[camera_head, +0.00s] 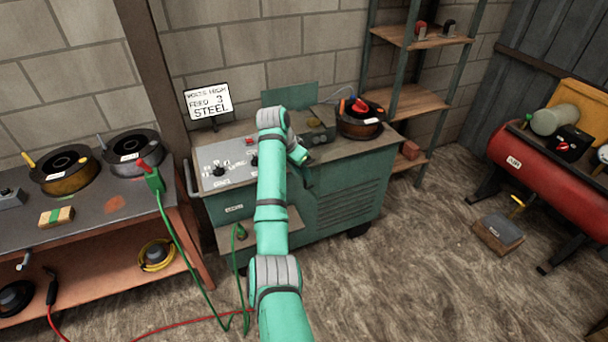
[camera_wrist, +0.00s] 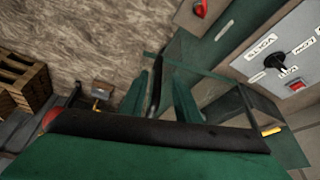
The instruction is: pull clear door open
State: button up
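The welding machine (camera_head: 340,190) is a green cabinet with a grey control panel. It stands below a sign reading "STEEL". What looks like the clear door (camera_wrist: 225,103), a see-through panel with a thin dark edge, shows at the right of the wrist view. I cannot make it out surely in the head view. My gripper (camera_wrist: 160,98) has two green fingers standing apart, with a dark narrow strip between them. I cannot tell whether they touch the strip. In the head view my gripper (camera_head: 299,155) is mostly hidden by my arm, over the machine's top.
A wire spool (camera_head: 360,122) with a red piece sits at the machine's top right. A bench (camera_head: 92,205) with spools stands at left, with a green cable (camera_head: 180,240) hanging from it. A red tank (camera_head: 540,170) stands at right. Floor between is mostly clear.

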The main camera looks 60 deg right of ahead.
jog(key=v, duration=0.7)
jog(key=shift+r, duration=0.45)
